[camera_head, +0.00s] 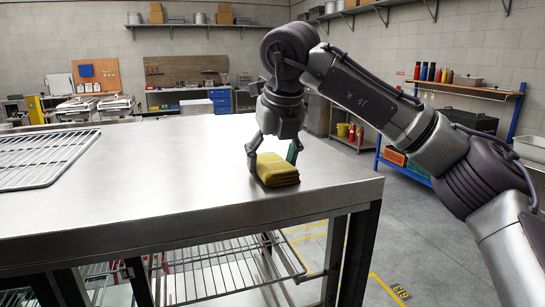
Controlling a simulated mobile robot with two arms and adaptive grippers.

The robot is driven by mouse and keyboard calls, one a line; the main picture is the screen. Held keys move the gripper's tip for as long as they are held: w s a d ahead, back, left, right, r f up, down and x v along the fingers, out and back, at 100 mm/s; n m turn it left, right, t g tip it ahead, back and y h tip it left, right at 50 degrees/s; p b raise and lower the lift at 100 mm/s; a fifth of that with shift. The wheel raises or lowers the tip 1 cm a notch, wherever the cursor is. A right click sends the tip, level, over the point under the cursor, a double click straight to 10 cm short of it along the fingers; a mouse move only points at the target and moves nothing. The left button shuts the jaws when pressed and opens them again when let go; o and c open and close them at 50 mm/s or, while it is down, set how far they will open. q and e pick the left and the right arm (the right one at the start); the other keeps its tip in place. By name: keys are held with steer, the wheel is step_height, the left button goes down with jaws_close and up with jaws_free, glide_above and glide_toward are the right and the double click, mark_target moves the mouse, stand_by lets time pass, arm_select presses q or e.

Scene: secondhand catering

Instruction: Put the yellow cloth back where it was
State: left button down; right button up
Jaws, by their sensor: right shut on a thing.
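The yellow cloth (277,171) is a folded, thick pad near the right end of the steel table (150,185). My right gripper (273,157) comes down over it from above, with one finger at its left side and the other at its back right. It is shut on the cloth. The cloth appears to be at the tabletop; I cannot tell whether it rests on it or hangs just above. My left gripper is not in view.
A wire rack (45,158) lies on the table's left part. The middle of the tabletop is bare. The table's front edge and right corner are close to the cloth. A wire shelf (215,275) sits below. A blue-framed bench (455,92) with bottles stands at the right.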

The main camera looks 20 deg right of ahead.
steer(key=shift+f, duration=0.15)
steer(key=o, duration=0.7)
steer(key=shift+s+a, duration=0.1)
steer(key=o, duration=0.3)
steer(key=shift+r, duration=0.35)
steer(key=shift+s+r, duration=0.1)
steer(key=shift+r, duration=0.2)
steer(key=b+v, duration=0.1)
steer(key=v, duration=1)
steer(key=shift+s, duration=0.1)
